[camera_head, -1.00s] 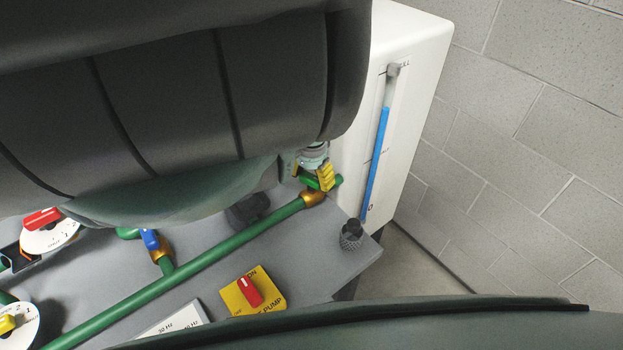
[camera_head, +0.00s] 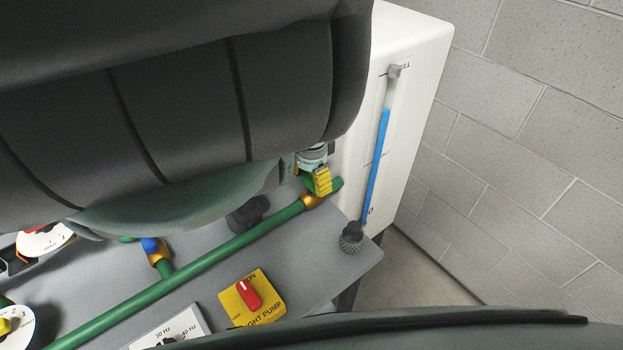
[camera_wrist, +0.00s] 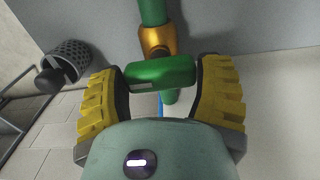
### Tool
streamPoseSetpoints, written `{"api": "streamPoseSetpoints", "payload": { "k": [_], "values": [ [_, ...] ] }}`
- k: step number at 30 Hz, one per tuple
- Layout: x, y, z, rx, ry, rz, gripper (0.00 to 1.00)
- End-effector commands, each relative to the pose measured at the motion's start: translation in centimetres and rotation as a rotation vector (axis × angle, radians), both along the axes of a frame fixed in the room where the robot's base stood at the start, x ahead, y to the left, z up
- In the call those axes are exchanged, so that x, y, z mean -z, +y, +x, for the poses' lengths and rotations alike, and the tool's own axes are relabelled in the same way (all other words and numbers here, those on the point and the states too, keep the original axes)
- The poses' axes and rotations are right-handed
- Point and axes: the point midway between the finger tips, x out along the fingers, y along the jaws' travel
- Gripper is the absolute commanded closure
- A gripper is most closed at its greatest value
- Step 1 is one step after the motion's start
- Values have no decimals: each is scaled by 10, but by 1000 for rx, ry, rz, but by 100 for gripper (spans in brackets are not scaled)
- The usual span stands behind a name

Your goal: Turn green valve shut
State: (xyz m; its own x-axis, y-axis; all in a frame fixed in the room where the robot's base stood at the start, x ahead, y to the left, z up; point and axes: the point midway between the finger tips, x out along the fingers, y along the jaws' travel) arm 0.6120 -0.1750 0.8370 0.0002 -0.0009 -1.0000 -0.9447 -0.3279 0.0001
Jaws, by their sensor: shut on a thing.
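The green valve handle (camera_wrist: 160,72) is a short green bar in the wrist view. It lies crosswise to the green pipe (camera_wrist: 153,12), next to a brass valve body (camera_wrist: 157,40). The yellow fingers of my gripper (camera_wrist: 162,75) stand at its two ends, shut on it. In the head view my gripper (camera_head: 321,180) is at the right end of the long green pipe (camera_head: 210,258), over the brass fitting (camera_head: 309,201). My arm and the fingers hide most of the handle there.
A blue-handled valve (camera_head: 150,245) is partly hidden by my arm. A red switch on a yellow plate (camera_head: 268,301) sits in front of the pipe. A white panel with a blue level gauge (camera_head: 376,160) stands right of my gripper, with a dark knurled knob (camera_head: 351,238) below it.

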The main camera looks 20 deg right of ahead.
Motion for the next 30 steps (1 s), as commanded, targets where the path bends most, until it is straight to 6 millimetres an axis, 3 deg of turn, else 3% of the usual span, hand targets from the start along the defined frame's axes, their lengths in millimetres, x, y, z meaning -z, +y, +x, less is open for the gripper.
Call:
{"api": "streamPoseSetpoints", "payload": {
  "k": [3, 4, 12, 22, 30],
  "values": [
    [0, 0, 0, 5, -1, 1, 67],
    [0, 0, 0, 5, -1, 1, 27],
    [0, 0, 0, 2, 0, 1, 0],
    [-3, 0, 1, 1, -1, 0, 0],
    [-27, 2, 1, 1, -2, 5, 0]
  ]
}}
